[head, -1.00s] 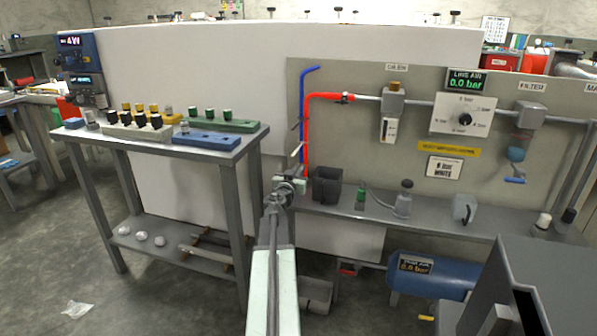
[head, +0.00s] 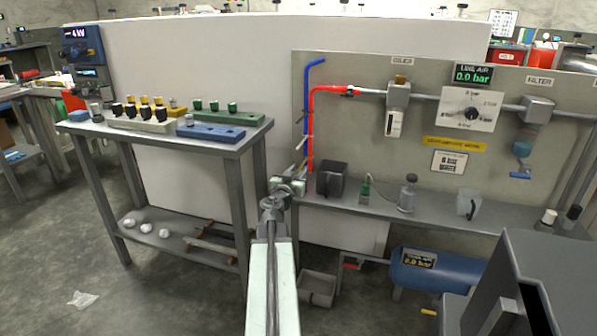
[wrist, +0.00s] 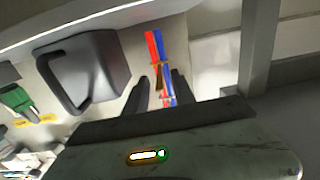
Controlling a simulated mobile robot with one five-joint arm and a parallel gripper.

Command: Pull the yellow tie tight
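A blue hose (head: 307,105) and a red hose (head: 311,135) run side by side down the left end of the grey panel. Small ties with tails cross them. A small yellowish band (wrist: 158,65) crosses both hoses in the wrist view and looks like the yellow tie; its tail is hard to make out. My gripper (head: 297,182) is at the lower end of the hoses. In the wrist view my gripper (wrist: 160,88) has its two dark fingers apart, with the hoses and a brownish strip showing between them. I cannot tell whether the fingers touch anything.
A table (head: 165,137) with blocks is at left. A blue tank (head: 435,270) lies below the shelf.

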